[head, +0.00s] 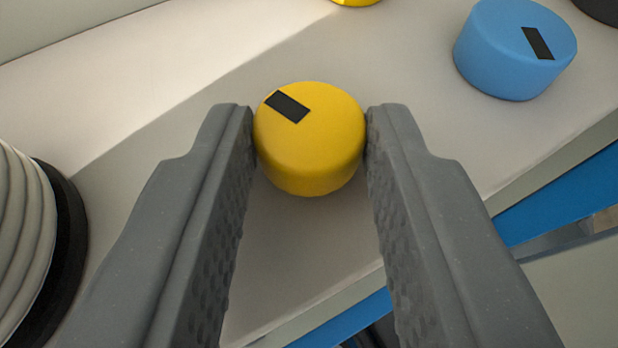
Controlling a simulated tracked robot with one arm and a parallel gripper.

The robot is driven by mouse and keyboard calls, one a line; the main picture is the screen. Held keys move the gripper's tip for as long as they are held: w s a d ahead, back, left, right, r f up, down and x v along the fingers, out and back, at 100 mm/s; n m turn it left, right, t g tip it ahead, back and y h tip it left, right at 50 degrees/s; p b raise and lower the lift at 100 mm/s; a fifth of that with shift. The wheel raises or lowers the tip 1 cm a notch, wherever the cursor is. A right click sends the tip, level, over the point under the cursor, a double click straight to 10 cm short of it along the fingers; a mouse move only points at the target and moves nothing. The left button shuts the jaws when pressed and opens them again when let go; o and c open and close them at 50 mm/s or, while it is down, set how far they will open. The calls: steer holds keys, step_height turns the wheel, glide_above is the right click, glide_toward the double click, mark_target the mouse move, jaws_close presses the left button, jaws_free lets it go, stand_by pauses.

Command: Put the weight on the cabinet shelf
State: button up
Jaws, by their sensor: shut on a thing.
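A yellow cylindrical weight (312,145) with a black rectangle on its top is in the middle of the head view. My gripper (310,135) is shut on it, with one grey finger touching each side near the fingertips. The weight is upright, over a pale shelf surface (410,190). I cannot tell whether its underside touches the surface.
A blue cylindrical weight (515,48) with a black rectangle stands at the upper right. Part of another yellow object (356,2) shows at the top edge. A ribbed white object with a black rim (68,250) is at the left. The shelf's front edge (560,152) runs diagonally at the lower right.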

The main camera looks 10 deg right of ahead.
steer(key=shift+f, duration=0.35)
steer(key=shift+s+f+b, duration=0.1)
steer(key=shift+f+b, duration=0.35)
steer(key=shift+b, duration=0.05)
steer(key=o, duration=0.8)
steer(key=shift+o, duration=0.3)
steer(key=shift+f, duration=0.25)
steer(key=shift+r+p, duration=0.55)
steer(key=shift+p, duration=0.05)
steer(key=shift+s+a, duration=0.1)
steer(key=shift+s, duration=0.25)
steer(key=b+v, duration=0.1)
steer(key=v, duration=0.4)
steer(key=r+b+v, duration=0.1)
steer(key=v, duration=0.5)
steer(key=shift+r, duration=0.2)
